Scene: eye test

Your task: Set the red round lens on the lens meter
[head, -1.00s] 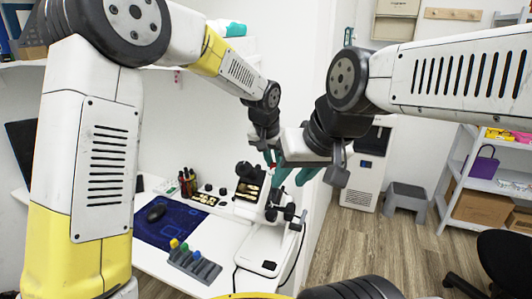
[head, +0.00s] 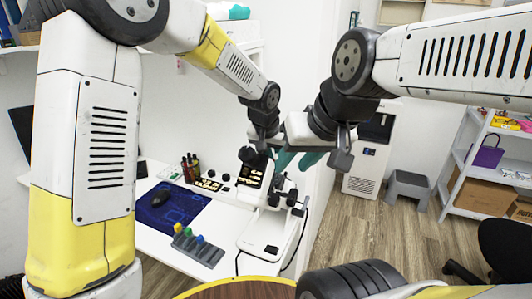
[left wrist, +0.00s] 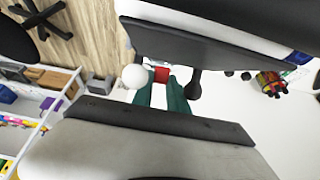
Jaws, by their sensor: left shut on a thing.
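The lens meter (head: 264,236), white with a black eyepiece and dark knobs, stands on the white desk in the head view. My left gripper (head: 276,152) is above it, partly hidden by the right one. In the left wrist view, the teal fingers of the left gripper (left wrist: 163,93) are shut on a small red thing, the red round lens (left wrist: 161,74); only a red patch of it shows. The lens is hidden in the head view.
A blue mat (head: 172,214) with a mouse and a grey rack (head: 198,248) with coloured knobs lie left of the lens meter. A white wall edge rises to the right. A grey stool (head: 408,187) stands on the floor.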

